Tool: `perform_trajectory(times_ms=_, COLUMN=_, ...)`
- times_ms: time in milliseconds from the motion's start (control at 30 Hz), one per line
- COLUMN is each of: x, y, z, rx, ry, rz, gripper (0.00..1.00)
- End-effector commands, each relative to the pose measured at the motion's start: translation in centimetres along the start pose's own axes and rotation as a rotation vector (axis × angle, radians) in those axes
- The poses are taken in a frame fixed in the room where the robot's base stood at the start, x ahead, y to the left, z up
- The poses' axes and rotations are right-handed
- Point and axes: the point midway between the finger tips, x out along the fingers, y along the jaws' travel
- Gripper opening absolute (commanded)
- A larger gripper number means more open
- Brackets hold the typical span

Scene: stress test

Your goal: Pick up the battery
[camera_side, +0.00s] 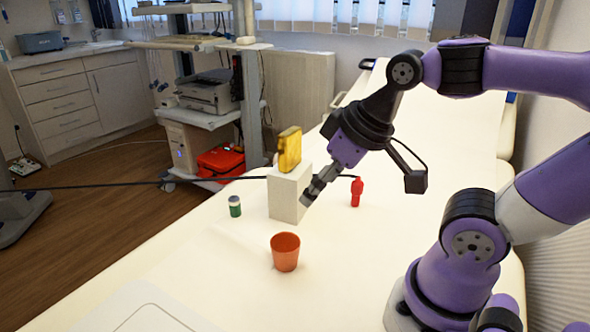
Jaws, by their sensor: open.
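A small upright green cylinder with a pale top (234,206) stands on the white table, left of a white block; it looks most like the battery, but it is too small to be sure. My gripper (308,198) is open and points down to the left, by the right edge of the white block (283,197). Nothing shows between its fingers, though they are small and dark here. The block stands between my gripper and the green cylinder in the picture. My gripper is apart from the cylinder.
A yellow object (290,150) sits on top of the white block. A red bottle (356,191) stands right of my gripper. An orange cup (285,252) stands in front of the block. The white table (200,270) is clear at the front left.

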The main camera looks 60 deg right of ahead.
Motion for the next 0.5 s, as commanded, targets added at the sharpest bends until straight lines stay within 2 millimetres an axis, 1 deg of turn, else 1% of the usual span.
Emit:
perform_trajectory(times_ms=367, x=0.0, y=0.0, z=-0.01, rx=-0.001, ry=0.0, rz=0.0, gripper=0.65)
perform_trajectory(times_ms=467, x=0.34, y=0.07, z=-0.5, rx=-0.051, ry=0.011, rz=0.003, gripper=0.65)
perform_trajectory(times_ms=500, x=0.7, y=0.15, z=-0.98, rx=-0.102, ry=0.021, rz=0.006, gripper=0.65)
